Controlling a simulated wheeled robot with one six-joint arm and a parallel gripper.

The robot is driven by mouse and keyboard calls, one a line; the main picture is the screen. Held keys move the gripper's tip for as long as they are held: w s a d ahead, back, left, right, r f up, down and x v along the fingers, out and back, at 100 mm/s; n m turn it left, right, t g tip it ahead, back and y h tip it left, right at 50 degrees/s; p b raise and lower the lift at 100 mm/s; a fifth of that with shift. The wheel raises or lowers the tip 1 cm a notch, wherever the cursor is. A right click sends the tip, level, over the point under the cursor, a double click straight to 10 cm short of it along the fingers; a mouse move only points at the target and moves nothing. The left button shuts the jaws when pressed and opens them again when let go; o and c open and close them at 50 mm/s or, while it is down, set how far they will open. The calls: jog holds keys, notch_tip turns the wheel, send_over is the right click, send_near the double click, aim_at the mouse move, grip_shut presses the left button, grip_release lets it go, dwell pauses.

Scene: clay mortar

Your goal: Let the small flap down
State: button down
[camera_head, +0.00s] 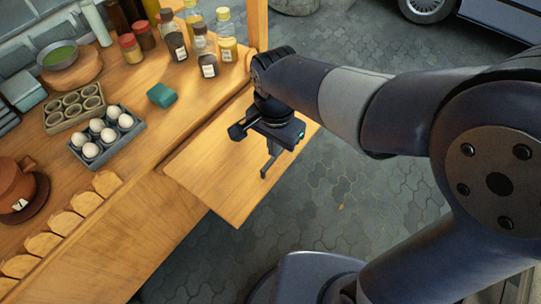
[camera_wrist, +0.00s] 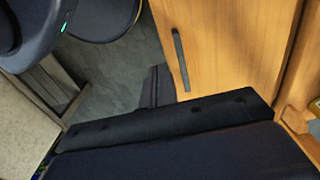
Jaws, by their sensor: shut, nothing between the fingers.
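The small flap (camera_head: 215,172) is a plain wooden board at the right end of the wooden counter in the head view. It sticks out over the paving and looks raised, roughly level with the counter top. My gripper (camera_head: 267,170) is over its right part, fingers pointing down, shut and empty. Whether the fingertips touch the flap I cannot tell. In the wrist view, a wooden panel (camera_wrist: 225,40) fills the upper right, with a thin dark bar (camera_wrist: 180,60) in front of it. My gripper's dark finger (camera_wrist: 155,85) shows beside it. The flap's support is hidden.
The counter (camera_head: 140,145) carries an egg tray (camera_head: 105,135), a teal sponge (camera_head: 161,95), bottles (camera_head: 208,65), jars (camera_head: 130,48) and a clay pot (camera_head: 18,190). A wooden post (camera_head: 257,25) stands beyond the bottles. The paving (camera_head: 345,190) right of the flap looks clear.

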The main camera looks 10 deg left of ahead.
aim_at(272, 182)
jog(key=f, duration=1.3)
jog(key=shift+a+f, duration=0.2)
jog(key=shift+f, duration=0.2)
jog(key=shift+f, duration=0.15)
